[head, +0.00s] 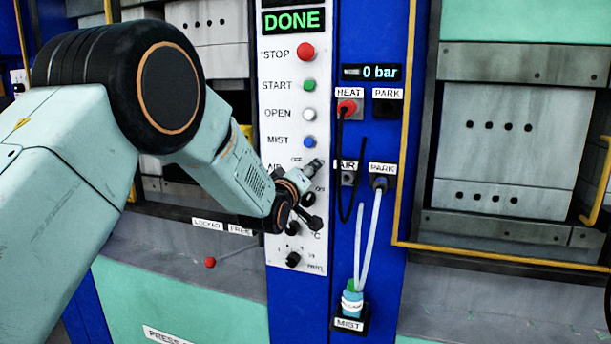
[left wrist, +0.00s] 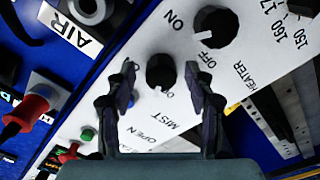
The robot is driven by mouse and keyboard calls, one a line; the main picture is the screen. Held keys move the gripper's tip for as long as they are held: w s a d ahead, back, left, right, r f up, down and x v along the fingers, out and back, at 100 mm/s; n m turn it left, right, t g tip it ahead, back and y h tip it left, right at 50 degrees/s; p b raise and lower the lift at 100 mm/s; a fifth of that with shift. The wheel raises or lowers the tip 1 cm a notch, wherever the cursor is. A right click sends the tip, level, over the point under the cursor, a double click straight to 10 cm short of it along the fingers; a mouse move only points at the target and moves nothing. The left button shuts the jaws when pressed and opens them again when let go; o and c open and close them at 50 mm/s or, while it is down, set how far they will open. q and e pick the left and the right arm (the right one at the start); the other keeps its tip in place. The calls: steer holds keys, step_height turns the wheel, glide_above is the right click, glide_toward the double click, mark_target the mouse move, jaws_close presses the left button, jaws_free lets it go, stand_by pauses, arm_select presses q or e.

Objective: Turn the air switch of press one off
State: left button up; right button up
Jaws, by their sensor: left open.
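The white control panel (head: 287,80) carries a column of buttons and knobs under a green DONE display. My left gripper (head: 312,193) is at the row labelled AIR, hiding most of that switch in the head view. In the left wrist view, the black air switch knob (left wrist: 160,72) lies between the open fingertips of my left gripper (left wrist: 160,78), with visible gaps on both sides. My right gripper is out of view.
Red STOP (head: 306,52), green START (head: 309,85), white OPEN (head: 309,114) and blue MIST (head: 309,142) buttons are above. A red HEAT plug (head: 347,107), hoses and a MIST bottle (head: 352,303) are to the right. A red-tipped lever (head: 210,262) is at lower left.

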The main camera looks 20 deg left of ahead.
arm_select(q)
steer(key=shift+s, duration=0.15)
steer(key=s, duration=1.1)
steer(key=shift+s+a, duration=0.25)
steer(key=shift+s, duration=0.15)
steer(key=shift+w, duration=0.1)
steer(key=s+f+m+g+b, duration=0.1)
steer(key=s+f+m+g, duration=0.3)
steer(key=f, duration=0.7)
steer(key=s+f+m+g+b, duration=0.1)
steer(key=s+f+g, duration=0.1)
steer(key=s+f, duration=0.65)
steer(key=s+f+m+g+b, duration=0.2)
steer(key=s+f+g, duration=0.15)
steer(key=f, duration=0.85)
steer(key=s+f+g+b, duration=0.2)
steer(key=s+f+g, duration=0.2)
steer(key=s+f, duration=0.7)
steer(key=s+f+m+g+b, duration=0.1)
steer(key=s+f+g+b, duration=0.2)
steer(key=s+f, duration=0.8)
steer(key=s+g, duration=0.1)
steer(key=s, duration=0.6)
steer(key=shift+s+a+y, duration=0.25)
steer(key=shift+a+y, duration=0.05)
